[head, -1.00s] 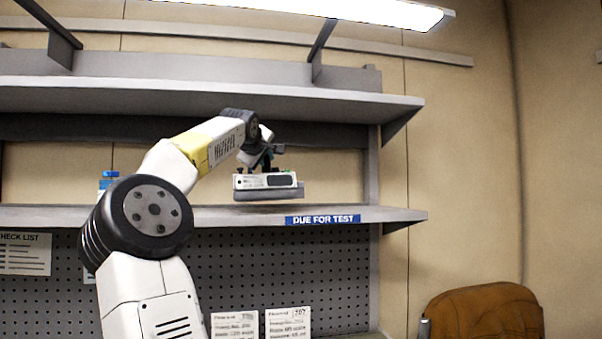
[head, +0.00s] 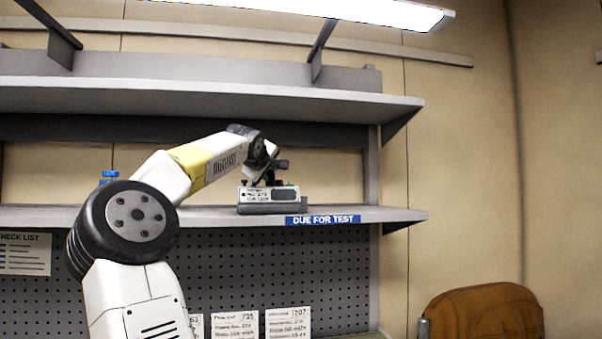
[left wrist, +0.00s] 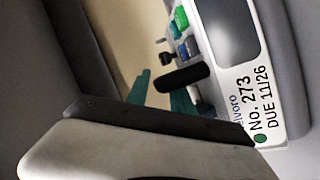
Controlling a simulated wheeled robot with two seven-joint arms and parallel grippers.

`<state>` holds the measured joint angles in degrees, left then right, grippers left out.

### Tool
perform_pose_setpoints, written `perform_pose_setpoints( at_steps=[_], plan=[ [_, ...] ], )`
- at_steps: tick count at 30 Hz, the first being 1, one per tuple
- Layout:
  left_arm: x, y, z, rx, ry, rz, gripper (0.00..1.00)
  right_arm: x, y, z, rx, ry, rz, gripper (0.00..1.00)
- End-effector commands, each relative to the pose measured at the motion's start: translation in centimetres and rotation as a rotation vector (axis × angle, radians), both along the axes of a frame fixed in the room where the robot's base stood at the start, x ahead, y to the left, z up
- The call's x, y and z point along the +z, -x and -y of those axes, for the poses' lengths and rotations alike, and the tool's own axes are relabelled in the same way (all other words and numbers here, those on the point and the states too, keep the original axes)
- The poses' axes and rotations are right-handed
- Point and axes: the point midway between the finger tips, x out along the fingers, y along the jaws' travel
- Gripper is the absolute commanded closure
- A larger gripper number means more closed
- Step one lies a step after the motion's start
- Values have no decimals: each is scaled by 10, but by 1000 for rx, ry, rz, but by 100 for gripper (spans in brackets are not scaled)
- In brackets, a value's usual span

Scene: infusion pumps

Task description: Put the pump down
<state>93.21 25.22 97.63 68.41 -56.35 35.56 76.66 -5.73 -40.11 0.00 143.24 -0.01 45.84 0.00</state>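The pump (head: 268,195) is a white and grey box with a dark screen, at the front of the middle shelf (head: 390,214), just left of the blue "DUE FOR TEST" label (head: 322,220). It looks level and at shelf height; whether its base bears fully on the shelf is unclear. In the left wrist view the pump (left wrist: 262,75) shows "NO. 273, DUE 11/26" and coloured buttons. My left gripper (head: 269,177) is at the pump's top. Its teal fingers (left wrist: 160,96) stand beside a black handle-like part; their grip is unclear. My right gripper is out of view.
An upper shelf (head: 220,98) runs above my left arm. Blue-capped items (head: 109,176) stand at the left of the middle shelf, partly behind my arm. The shelf is clear right of the pump. A brown chair back (head: 485,315) is at lower right.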

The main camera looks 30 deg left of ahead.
Motion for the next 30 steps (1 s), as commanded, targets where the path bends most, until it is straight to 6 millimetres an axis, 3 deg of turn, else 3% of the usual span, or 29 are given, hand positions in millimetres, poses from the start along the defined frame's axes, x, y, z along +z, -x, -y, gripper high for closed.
perform_pose_setpoints(
  at_steps=[14, 30],
  plan=[
    [2, 4, 0, 2, -2, 2, 62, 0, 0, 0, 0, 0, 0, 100],
    [13, 55, 19, 4, -2, 1, 62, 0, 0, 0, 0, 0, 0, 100]
  ],
)
